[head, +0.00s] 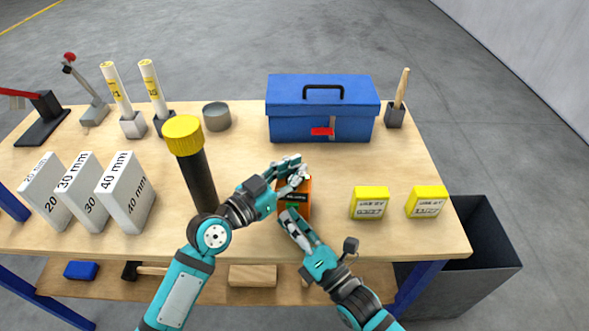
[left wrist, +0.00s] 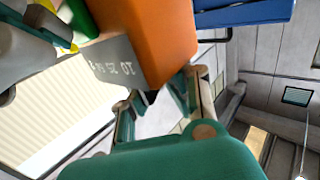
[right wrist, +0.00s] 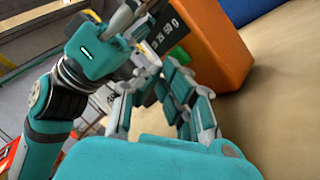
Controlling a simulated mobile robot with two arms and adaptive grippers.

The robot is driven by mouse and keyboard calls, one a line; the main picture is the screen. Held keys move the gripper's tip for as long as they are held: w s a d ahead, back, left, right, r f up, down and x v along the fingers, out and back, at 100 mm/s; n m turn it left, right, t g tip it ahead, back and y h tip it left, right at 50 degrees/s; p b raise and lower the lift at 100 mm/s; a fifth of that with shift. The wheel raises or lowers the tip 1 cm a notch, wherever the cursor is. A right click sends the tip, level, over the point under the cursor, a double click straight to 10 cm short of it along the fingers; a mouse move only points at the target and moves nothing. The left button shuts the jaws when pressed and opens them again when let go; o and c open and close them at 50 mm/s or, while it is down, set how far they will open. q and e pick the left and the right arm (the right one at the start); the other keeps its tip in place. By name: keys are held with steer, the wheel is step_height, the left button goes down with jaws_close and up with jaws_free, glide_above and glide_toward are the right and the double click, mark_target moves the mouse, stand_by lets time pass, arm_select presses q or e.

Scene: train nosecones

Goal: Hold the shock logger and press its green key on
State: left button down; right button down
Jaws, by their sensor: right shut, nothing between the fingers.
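The shock logger (head: 307,200) is an orange box near the table's front edge, in front of the blue toolbox. My left gripper (head: 292,174) is shut on its upper part. Its orange side also shows in the left wrist view (left wrist: 165,40), beside a dark face with numbers. The green key (right wrist: 180,55) is on that face in the right wrist view, partly covered by my right fingers. My right gripper (head: 287,214) is shut and empty, its tips close to the key. I cannot tell whether they touch it, or whether the logger is clear of the table.
A black post with a yellow cap (head: 190,160) stands left of my left gripper. Two yellow labelled blocks (head: 369,203) (head: 427,201) sit to the right. White thickness blocks (head: 126,192) stand at left. The blue toolbox (head: 322,108) is behind. A dark bin (head: 485,260) is beyond the right edge.

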arm_select(q)
steer(key=shift+w+f, duration=0.15)
steer(key=shift+w, duration=0.05)
arm_select(e)
steer(key=shift+s+f, duration=0.45)
steer(key=shift+f, duration=0.15)
arm_select(q)
steer(key=shift+w, duration=0.15)
arm_select(e)
steer(key=shift+s, duration=0.4)
steer(key=shift+s+a+r, duration=0.15)
steer(key=shift+s, duration=0.85)
steer(key=shift+s+a+r, duration=0.1)
steer(key=shift+s, duration=0.9)
arm_select(q)
steer(key=c, duration=1.3)
jaws_free()
steer(key=shift+c, duration=0.2)
steer(key=v, duration=1.2)
